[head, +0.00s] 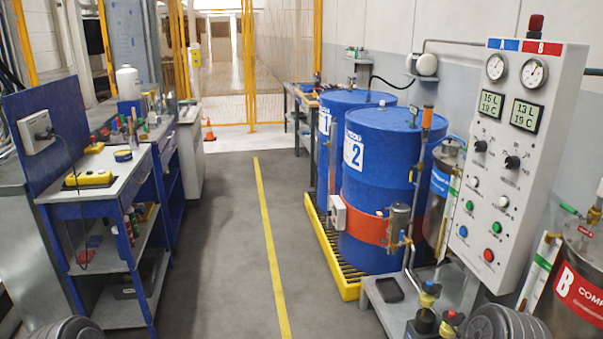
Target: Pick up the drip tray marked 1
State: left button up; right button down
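A small black tray (388,289) lies on a low grey stand (372,297) at the lower right, in front of the blue drum marked 2 (385,180). I cannot read any mark on it. A yellow grated spill pallet (351,290) lies on the floor under the drum marked 2 and the blue drum marked 1 (324,155). I see no number on the pallet. I cannot tell from a mark which is the drip tray marked 1. Neither of my grippers is in view; only dark rounded parts of mine show at the bottom corners.
A white control panel (512,150) stands at the right, with a metal tank marked B (575,285) beside it. A blue workbench (102,190) with tools lines the left. The grey aisle with a yellow line (268,240) is clear. An orange cone (209,131) stands farther back.

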aim_at(389, 289)
jog(key=i+z, duration=0.1)
jog(key=i, duration=0.6)
jog(key=i+j+z, duration=0.1)
jog(key=i, duration=0.55)
jog(key=i+j+z, duration=0.1)
jog(key=i+z, duration=0.2)
jog(key=z, duration=0.15)
jog(key=i+j+z, duration=0.2)
jog(key=z, duration=0.25)
jog(key=i+j+z, duration=0.25)
jog(key=z, duration=0.2)
jog(key=i+j+z, duration=0.15)
jog(key=j+z, duration=0.3)
jog(key=i+j+z, duration=0.15)
jog(key=j+z, duration=1.25)
jog(key=j, duration=0.15)
